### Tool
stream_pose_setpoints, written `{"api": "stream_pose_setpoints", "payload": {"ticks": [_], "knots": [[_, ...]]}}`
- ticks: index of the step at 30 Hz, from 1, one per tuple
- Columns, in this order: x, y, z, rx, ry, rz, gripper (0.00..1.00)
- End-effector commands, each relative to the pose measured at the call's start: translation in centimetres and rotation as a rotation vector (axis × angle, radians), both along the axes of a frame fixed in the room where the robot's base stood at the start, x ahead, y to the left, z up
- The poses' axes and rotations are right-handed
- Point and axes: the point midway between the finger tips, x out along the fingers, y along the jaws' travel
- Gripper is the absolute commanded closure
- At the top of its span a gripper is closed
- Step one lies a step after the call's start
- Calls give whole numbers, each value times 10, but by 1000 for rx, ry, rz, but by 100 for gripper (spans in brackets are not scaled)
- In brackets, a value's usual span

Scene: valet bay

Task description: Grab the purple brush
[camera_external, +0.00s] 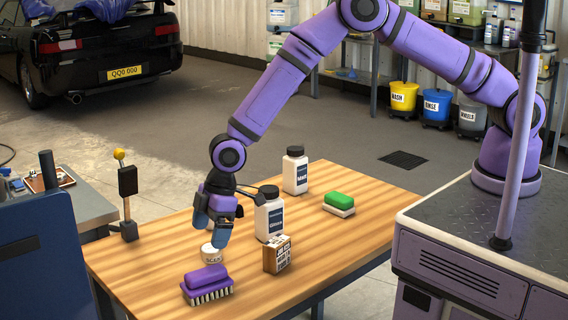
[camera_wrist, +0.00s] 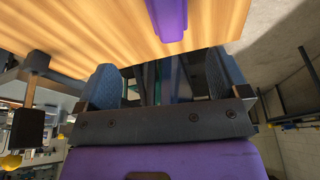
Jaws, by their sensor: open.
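The purple brush (camera_external: 207,279) lies on the wooden table near its front left edge, with its rounded purple grip up and its pale bristles down. Part of it shows at the top edge of the wrist view (camera_wrist: 168,16). My gripper (camera_external: 212,230) is open and points down above the table, behind and above the brush and apart from it. In the wrist view, its two blue-grey fingers (camera_wrist: 163,80) stand spread with nothing held between them.
A small white tin (camera_external: 210,252) sits just below my gripper. Two white bottles (camera_external: 269,218) (camera_external: 295,173), a brown box (camera_external: 277,254) and a green-topped block (camera_external: 338,202) stand to the right on the table (camera_external: 352,255). A black-and-yellow tool (camera_external: 128,200) stands at the left.

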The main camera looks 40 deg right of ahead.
Motion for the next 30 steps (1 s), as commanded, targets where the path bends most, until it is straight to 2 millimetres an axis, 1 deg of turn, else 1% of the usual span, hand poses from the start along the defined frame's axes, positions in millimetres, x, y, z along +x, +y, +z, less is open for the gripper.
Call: {"api": "stream_pose_setpoints", "payload": {"ticks": [1,6,12,15,20,23,27,30], "knots": [[-4,4,-8,-1,3,9,6],[-9,11,-25,0,4,21,6],[-8,19,-53,0,4,21,6],[-7,22,-63,0,4,20,6],[-7,24,-71,0,3,20,6],[-7,25,-80,0,5,19,6],[-8,26,-101,0,4,20,6],[-8,30,-112,1,4,21,6]]}}
